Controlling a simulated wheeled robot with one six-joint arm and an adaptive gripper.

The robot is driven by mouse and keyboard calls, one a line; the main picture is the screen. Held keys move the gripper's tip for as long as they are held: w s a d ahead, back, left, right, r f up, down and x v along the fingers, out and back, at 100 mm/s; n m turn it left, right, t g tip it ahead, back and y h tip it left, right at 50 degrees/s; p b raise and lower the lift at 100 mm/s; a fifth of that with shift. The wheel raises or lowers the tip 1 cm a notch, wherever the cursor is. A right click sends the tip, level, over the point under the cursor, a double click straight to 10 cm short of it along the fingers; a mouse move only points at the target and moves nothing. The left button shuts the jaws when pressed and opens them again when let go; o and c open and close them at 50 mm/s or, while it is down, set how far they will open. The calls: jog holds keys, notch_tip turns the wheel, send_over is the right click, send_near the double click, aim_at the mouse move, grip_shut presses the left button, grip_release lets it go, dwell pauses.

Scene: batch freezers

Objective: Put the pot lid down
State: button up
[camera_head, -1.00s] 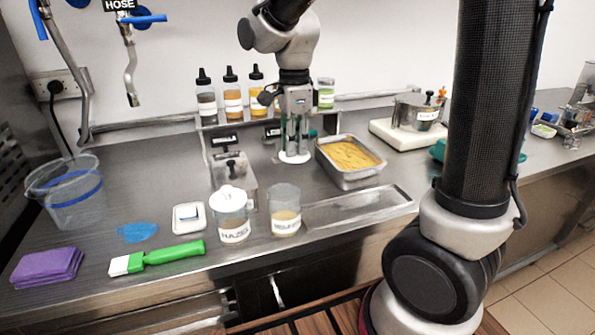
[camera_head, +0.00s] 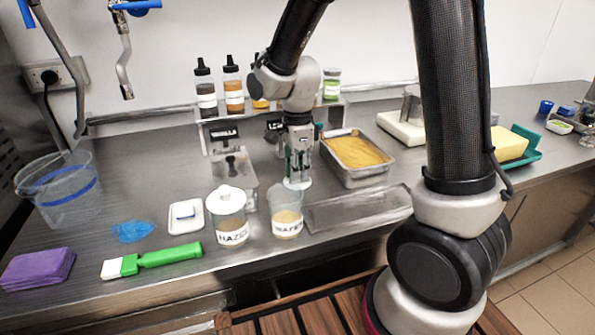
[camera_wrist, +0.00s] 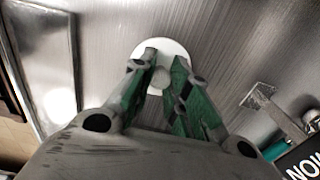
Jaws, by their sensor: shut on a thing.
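My gripper (camera_head: 298,172) is shut on the knob of a round white pot lid (camera_head: 297,184). The lid hangs level below the fingers, just behind the open rim of the clear wafer pot (camera_head: 287,222); I cannot tell its exact height over the steel counter. In the wrist view the lid (camera_wrist: 178,47) shows as a white disc between the green-padded fingers (camera_wrist: 160,75), with bare brushed steel around it. The hazel pot (camera_head: 231,228), left of the wafer pot, wears its own white lid (camera_head: 229,196).
A steel pan of yellow food (camera_head: 357,158) stands right of my gripper. A metal dispenser (camera_head: 232,170) stands to the left. A white dish (camera_head: 186,217) and green-handled brush (camera_head: 150,260) lie front left.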

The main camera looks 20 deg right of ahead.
jog(key=shift+f, duration=0.15)
jog(key=o, duration=0.7)
notch_tip(320, 180, up, 12)
jog(key=s+d+r+n+t, duration=0.1)
jog(key=s+d+r+n, duration=0.1)
jog(key=s+d+n, duration=0.3)
jog(key=s+d+r+n+t, duration=0.2)
jog(key=s+d+n, duration=0.3)
jog(key=s+n, duration=0.2)
jog(key=s+d+r+n+t, duration=0.1)
jog(key=s+d+r+n, duration=0.1)
jog(key=s+d+n, duration=0.3)
jog(key=shift+s+r+n, duration=0.25)
jog(key=shift+s+n, duration=0.25)
jog(key=shift+s, duration=0.55)
